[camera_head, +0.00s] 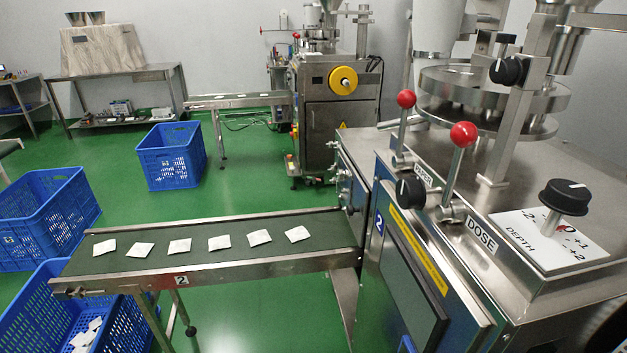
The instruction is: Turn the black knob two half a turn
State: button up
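A second black knob (410,193) is on the front edge near the red-ball levers. A third black knob (507,71) is on the upright post. Which one the task calls two, I cannot tell. My gripper is not recognisable in view.
Two red-ball levers (463,134) (406,99) stand up left of the DEPTH plate. A conveyor (200,265) carrying several teabags runs left from the machine. Blue crates (172,155) stand on the green floor. A dark, unidentified shape (607,326) cuts the lower right edge.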

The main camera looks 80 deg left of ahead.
aim_at(410, 192)
jog(key=k+u, duration=0.1)
jog(key=u, duration=1.75)
jog(key=i+j+u, duration=0.25)
jog(key=u, duration=0.15)
